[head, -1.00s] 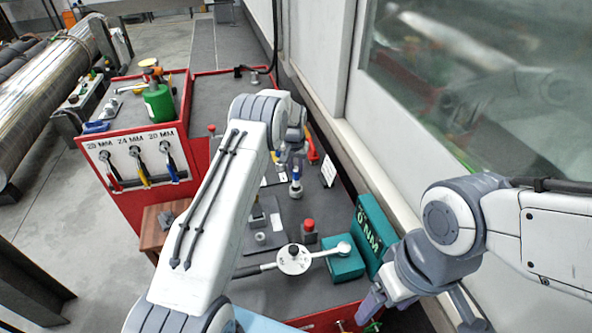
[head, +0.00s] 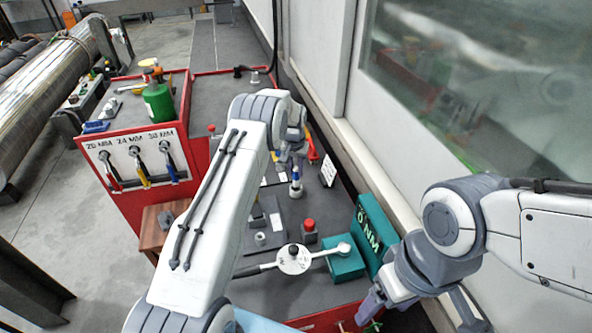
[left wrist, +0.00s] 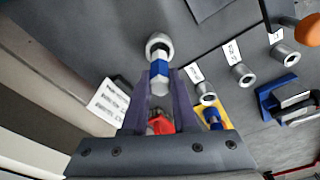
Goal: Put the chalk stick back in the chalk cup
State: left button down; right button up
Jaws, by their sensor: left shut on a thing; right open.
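The chalk stick, white with a blue band (left wrist: 159,68), is between the fingers of my left gripper (left wrist: 160,78), which is shut on it. In the head view the stick's blue part (head: 295,173) shows below my left gripper (head: 293,160). The chalk cup, a small grey round cup (left wrist: 155,41), is at the stick's far end in the left wrist view. The stick's end overlaps the cup's mouth; how deep it sits is hidden. In the head view the cup (head: 296,191) is right under the blue part. My right gripper (head: 420,312) is open and empty at the lower right.
Several grey sockets stand near white labels, one being a socket (left wrist: 242,73). A white sign (left wrist: 108,100) stands left of the gripper. A red button (head: 309,225), a torque tool (head: 293,259) and a teal box (head: 372,237) lie nearer. The wall (head: 345,150) is close on the right.

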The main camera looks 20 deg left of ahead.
aim_at(296, 186)
pick_arm(q)
jog(key=shift+f+b, duration=1.5)
jog(key=shift+f, duration=0.55)
jog(key=c, duration=0.6)
grip_release()
jog(key=r, duration=0.3)
jog(key=r+b, duration=0.1)
jog(key=r, duration=0.2)
jog(key=s+r, duration=0.1)
jog(key=r, duration=0.2)
jog(key=shift+s+r, duration=0.1)
jog(key=shift+r, duration=0.65)
jog(key=shift+s+d, duration=0.1)
jog(key=shift+d, duration=0.05)
